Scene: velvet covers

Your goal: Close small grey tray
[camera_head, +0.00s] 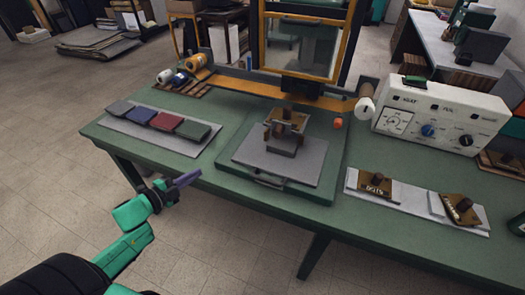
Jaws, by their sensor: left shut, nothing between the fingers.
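The small grey tray (250,156) lies flat on the green base of a press in the middle of the table. A dark handle (269,183) is on its near edge. A brown and grey block (286,130) stands on the tray and hides part of it. The tray sticks out toward me from under the press frame. My left gripper (190,178) is shut and empty, in front of the table's near edge. It is left of the tray and apart from it. My right gripper is out of view.
Several velvet pieces (165,121) lie on a grey board at the left of the green table (222,172). A white control box (440,112) stands at the right. Brown stamps (375,186) rest on a pale strip in front of it. The yellow press frame (263,45) rises behind.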

